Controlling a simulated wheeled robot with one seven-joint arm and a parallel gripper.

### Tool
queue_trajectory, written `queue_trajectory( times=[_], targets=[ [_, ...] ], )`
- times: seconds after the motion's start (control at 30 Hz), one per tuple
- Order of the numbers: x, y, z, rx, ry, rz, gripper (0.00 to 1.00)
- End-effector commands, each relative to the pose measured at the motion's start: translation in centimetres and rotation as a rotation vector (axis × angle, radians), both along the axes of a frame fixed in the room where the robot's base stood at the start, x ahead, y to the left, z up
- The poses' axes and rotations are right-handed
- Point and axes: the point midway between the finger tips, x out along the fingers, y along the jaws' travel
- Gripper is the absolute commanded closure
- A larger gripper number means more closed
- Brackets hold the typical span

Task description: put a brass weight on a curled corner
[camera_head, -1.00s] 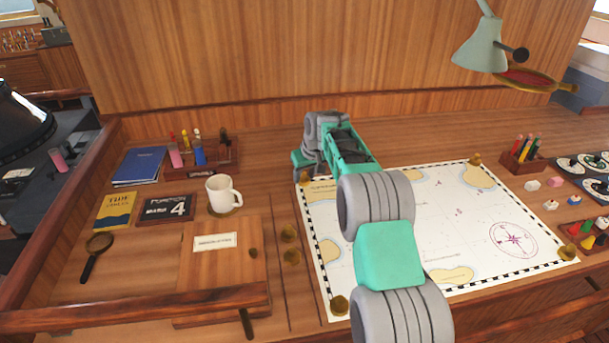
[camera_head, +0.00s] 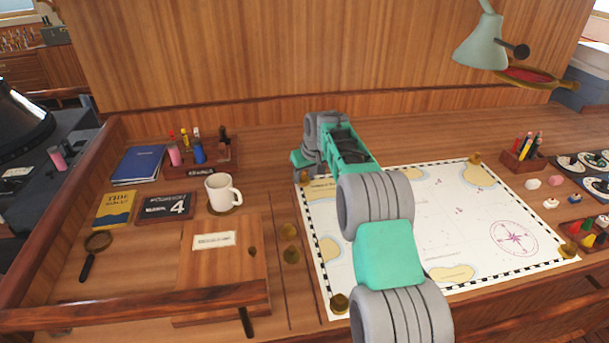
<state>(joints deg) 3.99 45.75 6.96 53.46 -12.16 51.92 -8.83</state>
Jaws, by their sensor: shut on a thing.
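The white sea chart (camera_head: 400,235) lies on the wooden desk, partly hidden by my arm. My gripper (camera_head: 304,172) points down at the chart's far left corner and is shut on a brass weight (camera_head: 304,178). Only a little of this weight shows below the fingers; whether it touches the chart cannot be told. Other brass weights sit on the far right corner (camera_head: 475,159), the near right corner (camera_head: 568,251) and the near left corner (camera_head: 339,304). Two spare brass weights (camera_head: 289,231) (camera_head: 291,255) stand on the desk left of the chart. No curl is clearly visible.
A white mug (camera_head: 222,192), a wooden lidded box (camera_head: 215,265) and a magnifying glass (camera_head: 95,250) are on the left. A pencil holder (camera_head: 523,155) and small pieces stand right of the chart. A lamp (camera_head: 482,48) hangs above the back right.

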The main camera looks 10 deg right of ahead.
Motion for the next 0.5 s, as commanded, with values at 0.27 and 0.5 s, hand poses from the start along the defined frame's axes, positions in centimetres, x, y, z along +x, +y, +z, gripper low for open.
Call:
queue_trajectory(
  times=[0.27,0.5],
  targets=[
    [0.04,0.00,0.04,0.000,-0.002,0.000,1.00],
    [0.02,0.00,-0.01,0.000,-0.001,0.000,0.42]
  ],
)
